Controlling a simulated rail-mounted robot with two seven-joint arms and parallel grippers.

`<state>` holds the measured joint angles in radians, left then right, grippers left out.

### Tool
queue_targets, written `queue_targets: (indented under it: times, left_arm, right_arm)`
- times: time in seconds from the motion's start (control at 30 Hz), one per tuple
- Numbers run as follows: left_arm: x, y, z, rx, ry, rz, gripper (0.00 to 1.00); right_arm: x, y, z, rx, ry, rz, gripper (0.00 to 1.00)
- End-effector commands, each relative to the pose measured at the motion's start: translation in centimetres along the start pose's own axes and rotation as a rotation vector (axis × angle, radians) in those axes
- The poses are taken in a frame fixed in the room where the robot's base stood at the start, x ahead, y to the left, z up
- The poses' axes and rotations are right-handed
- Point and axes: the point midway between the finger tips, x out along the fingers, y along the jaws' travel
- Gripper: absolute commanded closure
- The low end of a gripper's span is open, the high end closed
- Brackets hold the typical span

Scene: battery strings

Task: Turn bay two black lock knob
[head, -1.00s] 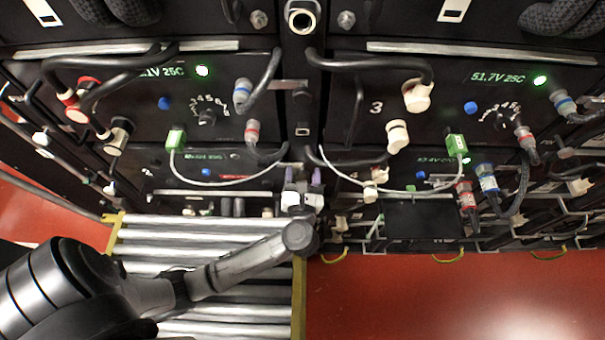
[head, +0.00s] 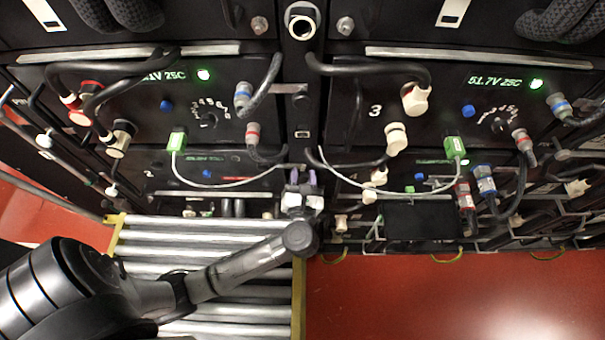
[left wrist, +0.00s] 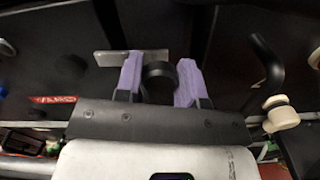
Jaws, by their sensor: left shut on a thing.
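The black lock knob (left wrist: 160,78) shows in the left wrist view as a short dark cylinder between the two purple fingers of my left gripper (left wrist: 160,84). The fingers are shut on it from both sides. A flat grey metal plate (left wrist: 112,60) lies behind the fingers and reaches out to the left. In the head view my left gripper (head: 303,178) is at the dark post between the lower bays, beside bay two (head: 230,168), which bears the number 2. The gripper hides the knob there. My right gripper is in neither view.
A white cable (head: 210,185) hangs from a green plug (head: 177,142) left of the gripper. Another green plug (head: 453,148) is at the right. A roller platform (head: 210,237) with yellow edges lies below the arm. Red floor (head: 430,300) is clear at right.

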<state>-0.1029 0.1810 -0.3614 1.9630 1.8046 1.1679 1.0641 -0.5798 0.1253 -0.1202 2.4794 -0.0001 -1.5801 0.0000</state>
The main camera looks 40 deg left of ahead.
Motion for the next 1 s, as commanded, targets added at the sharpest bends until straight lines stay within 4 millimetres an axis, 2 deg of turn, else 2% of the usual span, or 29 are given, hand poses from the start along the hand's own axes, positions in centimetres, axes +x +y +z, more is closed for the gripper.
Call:
queue_targets:
  times: [0.03, 0.4, 1.0]
  left_arm:
    - [0.0, 0.1, 0.4, 0.029, 0.004, 0.000, 0.88]
    - [0.0, 0.1, 0.6, 0.352, 0.006, 0.000, 0.88]
    - [0.0, -0.1, 0.4, 0.921, 0.004, -0.003, 0.88]
  right_arm:
    - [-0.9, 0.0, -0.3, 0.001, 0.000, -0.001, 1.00]
    - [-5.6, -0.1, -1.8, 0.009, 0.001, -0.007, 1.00]
    - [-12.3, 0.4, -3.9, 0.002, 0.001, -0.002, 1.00]
